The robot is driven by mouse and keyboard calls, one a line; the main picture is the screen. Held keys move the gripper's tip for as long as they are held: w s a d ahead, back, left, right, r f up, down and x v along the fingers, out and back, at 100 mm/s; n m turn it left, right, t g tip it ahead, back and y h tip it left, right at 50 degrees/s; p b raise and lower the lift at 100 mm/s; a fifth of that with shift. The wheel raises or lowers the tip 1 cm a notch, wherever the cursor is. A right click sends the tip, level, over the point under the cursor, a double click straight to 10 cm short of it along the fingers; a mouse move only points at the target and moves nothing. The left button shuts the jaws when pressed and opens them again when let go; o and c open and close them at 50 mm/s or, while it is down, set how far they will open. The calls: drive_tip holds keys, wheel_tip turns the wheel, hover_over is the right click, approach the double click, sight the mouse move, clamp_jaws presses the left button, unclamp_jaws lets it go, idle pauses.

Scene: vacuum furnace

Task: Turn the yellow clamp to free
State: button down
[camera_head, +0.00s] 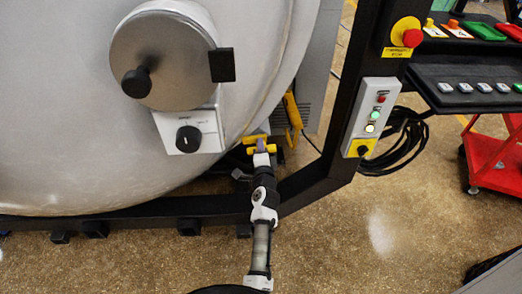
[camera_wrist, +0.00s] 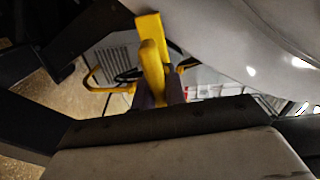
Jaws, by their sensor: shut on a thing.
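The yellow clamp (camera_head: 255,139) sits at the lower right edge of the big grey furnace body in the head view. In the wrist view it shows as a yellow block with a rounded yellow handle (camera_wrist: 152,62) hanging from it. My gripper (camera_head: 261,147) reaches up to it from below. Its dark fingers (camera_wrist: 160,93) lie on either side of the handle and are shut on it. The fingers hide the handle's lower end.
A black frame (camera_head: 330,160) runs close on the right, carrying a button box (camera_head: 372,110). Another yellow part (camera_head: 292,112) stands just behind the clamp.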

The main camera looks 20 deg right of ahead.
drive_tip(key=n+b, duration=0.3)
drive_tip(key=n, duration=0.2)
drive_tip(key=shift+f+b, duration=0.15)
drive_tip(key=shift+b, duration=0.25)
drive_tip(key=shift+n+b, duration=1.15)
drive_tip(key=shift+n, duration=0.55)
drive_tip(key=shift+r, duration=0.2)
drive_tip(key=c, duration=1.4)
unclamp_jaws()
drive_tip(key=shift+c, duration=0.2)
drive_tip(key=shift+f, duration=0.1)
drive_tip(key=shift+s, duration=0.1)
